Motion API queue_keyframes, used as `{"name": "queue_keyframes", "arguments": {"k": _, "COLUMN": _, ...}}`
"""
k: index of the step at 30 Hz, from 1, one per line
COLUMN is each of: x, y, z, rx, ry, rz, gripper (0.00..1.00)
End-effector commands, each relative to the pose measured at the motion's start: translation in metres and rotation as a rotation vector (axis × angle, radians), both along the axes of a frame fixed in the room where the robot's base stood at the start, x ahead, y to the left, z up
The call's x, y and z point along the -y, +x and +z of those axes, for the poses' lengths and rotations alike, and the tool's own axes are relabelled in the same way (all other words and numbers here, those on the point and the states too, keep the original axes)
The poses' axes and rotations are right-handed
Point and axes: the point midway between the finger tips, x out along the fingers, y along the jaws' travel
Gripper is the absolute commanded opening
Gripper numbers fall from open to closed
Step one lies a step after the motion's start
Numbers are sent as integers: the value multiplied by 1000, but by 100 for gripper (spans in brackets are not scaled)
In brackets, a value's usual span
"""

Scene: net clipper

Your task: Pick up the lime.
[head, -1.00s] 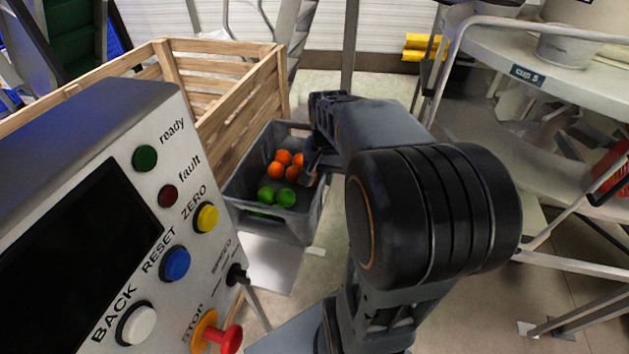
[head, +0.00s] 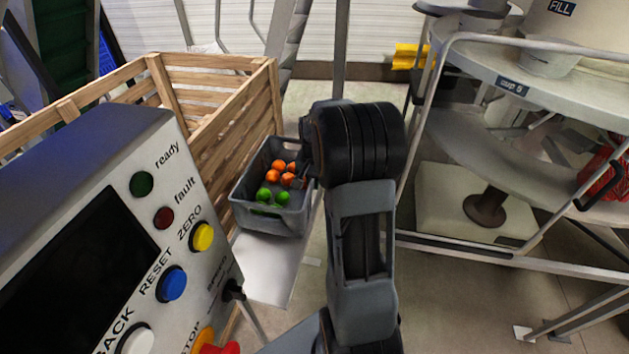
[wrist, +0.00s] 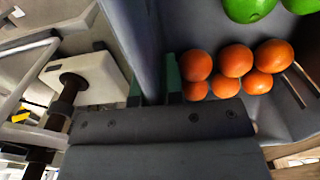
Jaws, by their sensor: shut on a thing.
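The green limes (head: 264,194) lie at the near end of a grey crate (head: 242,220) in the head view. In the wrist view, limes (wrist: 248,8) are at the top edge, partly cut off. My gripper (wrist: 153,88) has its two green-padded fingers on either side of the crate's side wall (wrist: 130,30), closed on that wall. No lime is between the fingers. Several oranges (wrist: 237,60) lie beside the right finger, inside the crate. In the head view my arm mostly hides the gripper at the crate's right side.
A wooden slatted crate (head: 215,60) stands left of the grey crate. A control console (head: 110,210) fills the near left. A round table (head: 545,95) with a metal frame stands at right. Open floor (head: 455,290) lies below it.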

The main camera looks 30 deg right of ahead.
Motion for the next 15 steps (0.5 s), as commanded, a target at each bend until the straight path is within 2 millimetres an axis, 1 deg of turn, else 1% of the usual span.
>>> {"name": "queue_keyframes", "arguments": {"k": 2, "x": 2, "y": 4, "z": -4, "rx": 3, "ry": 0, "rz": -1, "gripper": 0}}
{"name": "queue_keyframes", "arguments": {"k": 6, "x": 1, "y": 3, "z": -21, "rx": 1, "ry": 1, "rz": -1, "gripper": 0}}
{"name": "queue_keyframes", "arguments": {"k": 9, "x": 2, "y": 3, "z": -30, "rx": 3, "ry": 0, "rz": -1, "gripper": 0}}
{"name": "queue_keyframes", "arguments": {"k": 15, "x": 2, "y": 4, "z": -32, "rx": 6, "ry": -2, "rz": -1, "gripper": 0}}
